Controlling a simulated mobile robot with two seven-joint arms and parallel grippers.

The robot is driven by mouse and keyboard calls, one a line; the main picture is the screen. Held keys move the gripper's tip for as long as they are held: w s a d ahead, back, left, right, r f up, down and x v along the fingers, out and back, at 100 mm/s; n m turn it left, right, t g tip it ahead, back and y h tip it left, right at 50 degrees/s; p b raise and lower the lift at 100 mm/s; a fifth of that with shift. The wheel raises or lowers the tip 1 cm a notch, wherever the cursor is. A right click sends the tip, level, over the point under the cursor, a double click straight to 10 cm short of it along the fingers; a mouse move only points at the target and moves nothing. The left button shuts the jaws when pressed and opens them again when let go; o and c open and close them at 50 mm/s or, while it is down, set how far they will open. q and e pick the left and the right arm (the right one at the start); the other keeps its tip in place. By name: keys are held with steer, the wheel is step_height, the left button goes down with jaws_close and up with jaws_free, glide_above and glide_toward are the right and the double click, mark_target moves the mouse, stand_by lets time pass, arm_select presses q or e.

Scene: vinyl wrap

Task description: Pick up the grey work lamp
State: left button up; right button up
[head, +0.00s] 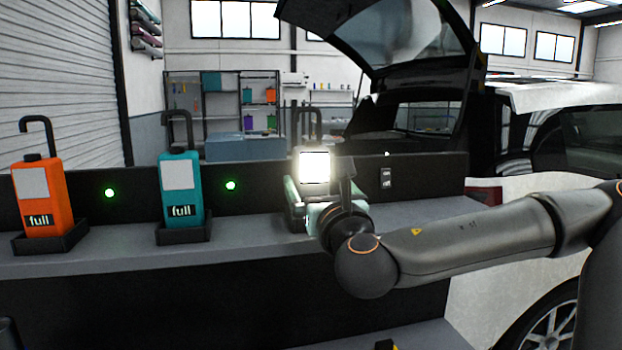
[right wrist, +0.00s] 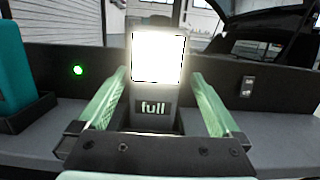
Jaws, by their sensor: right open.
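The grey work lamp (head: 314,167) stands upright on the bench with its panel brightly lit and a dark hook (head: 308,118) on top. In the right wrist view the lamp (right wrist: 153,119) is centred, with a "full" label below the glowing panel. My right gripper (head: 305,200) is at the lamp's lower part and partly hides its base. In the right wrist view my right gripper (right wrist: 160,85) is open, with one pale green finger on each side of the lamp and a gap at both sides. My left gripper is not in view.
An orange lamp (head: 45,200) and a teal lamp (head: 182,192), both labelled "full", stand in dark holders to the left on the grey bench (head: 110,258). A dark back panel (head: 425,178) with a switch (head: 386,178) runs behind. A car with its tailgate raised is beyond.

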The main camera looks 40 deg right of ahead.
mark_target(307, 171)
steer(key=x, duration=0.2)
steer(key=p+x, duration=0.1)
steer(key=x, duration=0.2)
steer(key=shift+w+a+r, duration=0.1)
steer(key=shift+a, duration=0.15)
jaws_close()
stand_by(0.6)
